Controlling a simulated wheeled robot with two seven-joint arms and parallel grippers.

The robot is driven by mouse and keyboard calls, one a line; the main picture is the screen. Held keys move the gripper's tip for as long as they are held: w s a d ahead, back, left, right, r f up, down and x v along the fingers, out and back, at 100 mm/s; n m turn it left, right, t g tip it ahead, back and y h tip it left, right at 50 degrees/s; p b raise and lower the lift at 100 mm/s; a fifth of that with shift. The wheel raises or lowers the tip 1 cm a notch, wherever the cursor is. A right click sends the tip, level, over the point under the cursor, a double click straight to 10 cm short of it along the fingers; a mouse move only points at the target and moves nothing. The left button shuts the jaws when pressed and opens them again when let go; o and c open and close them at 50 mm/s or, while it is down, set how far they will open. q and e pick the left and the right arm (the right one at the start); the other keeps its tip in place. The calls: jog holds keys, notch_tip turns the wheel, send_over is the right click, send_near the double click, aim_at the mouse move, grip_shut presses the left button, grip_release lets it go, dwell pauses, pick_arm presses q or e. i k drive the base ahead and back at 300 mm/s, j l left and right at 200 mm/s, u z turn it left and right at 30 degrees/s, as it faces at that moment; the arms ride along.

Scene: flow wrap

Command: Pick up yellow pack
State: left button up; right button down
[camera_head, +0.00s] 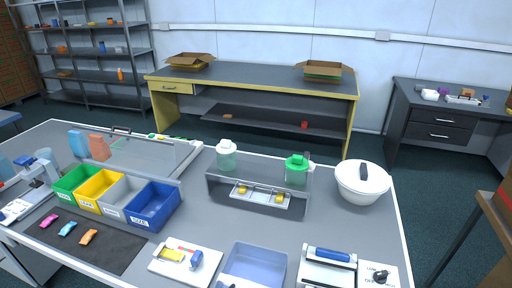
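Three small wrapped packs lie in a row on the dark mat (120,255) at the front left: a pink pack (49,221), a blue pack (67,229) and an orange pack (88,237). A flat yellow item (172,255) lies on a white board (186,274) at the front, beside a blue piece; I cannot tell whether it is a pack. No clearly yellow pack shows on the mat. Neither of my grippers can be made out in the head view.
Green (70,184), yellow (92,193), grey (122,194) and blue (152,207) bins stand behind the mat.

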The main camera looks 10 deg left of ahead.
aim_at(176, 256)
jog(key=u, duration=1.1)
